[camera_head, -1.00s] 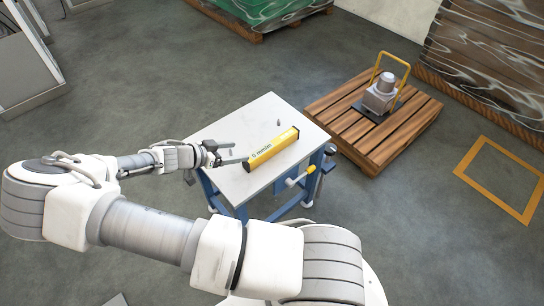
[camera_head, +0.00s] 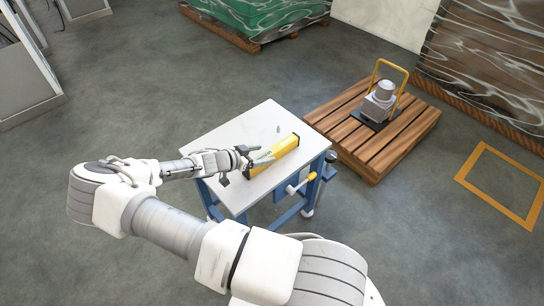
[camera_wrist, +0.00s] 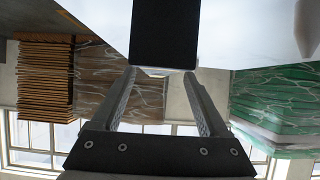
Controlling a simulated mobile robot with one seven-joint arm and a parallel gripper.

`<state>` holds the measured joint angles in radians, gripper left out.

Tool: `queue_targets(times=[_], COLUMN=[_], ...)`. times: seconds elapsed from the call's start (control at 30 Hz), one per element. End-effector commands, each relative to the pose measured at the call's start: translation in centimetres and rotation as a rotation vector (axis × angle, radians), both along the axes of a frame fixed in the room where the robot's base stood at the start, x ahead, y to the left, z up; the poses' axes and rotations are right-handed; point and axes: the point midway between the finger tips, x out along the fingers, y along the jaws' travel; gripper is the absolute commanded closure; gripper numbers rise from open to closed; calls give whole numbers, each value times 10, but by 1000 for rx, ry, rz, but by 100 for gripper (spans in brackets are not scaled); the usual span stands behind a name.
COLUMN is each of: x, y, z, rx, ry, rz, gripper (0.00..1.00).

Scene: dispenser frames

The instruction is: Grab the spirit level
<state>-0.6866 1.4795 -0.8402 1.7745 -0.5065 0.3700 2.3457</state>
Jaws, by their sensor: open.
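The spirit level is a yellow bar (camera_head: 284,147) lying diagonally on the white worktable in the head view. In the wrist view, a dark block (camera_wrist: 165,35) that looks like its black end fills the top centre. My gripper (camera_head: 262,160) reaches in from the left, low over the table, at the near-left part of the level and partly hiding it. In the wrist view the two fingers of my gripper (camera_wrist: 160,74) are spread with empty space between them, their tips close to the dark block. I cannot tell whether they touch it.
The worktable (camera_head: 228,138) has blue legs and a yellow-handled clamp (camera_head: 301,184) on its right side. A small grey item (camera_head: 278,129) lies behind the level. A wooden pallet (camera_head: 350,137) with a grey machine (camera_head: 380,101) stands to the right.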

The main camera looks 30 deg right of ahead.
Motion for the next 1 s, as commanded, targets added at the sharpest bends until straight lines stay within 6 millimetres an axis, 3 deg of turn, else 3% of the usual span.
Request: queue_targets(times=[0.33,0.67,1.0], x=[2,3,3], y=[-40,-45,-45], z=[-23,-25,-25], rx=[-1,0,0], ry=[0,-1,-1], rz=[-2,0,0], gripper=[22,22,84])
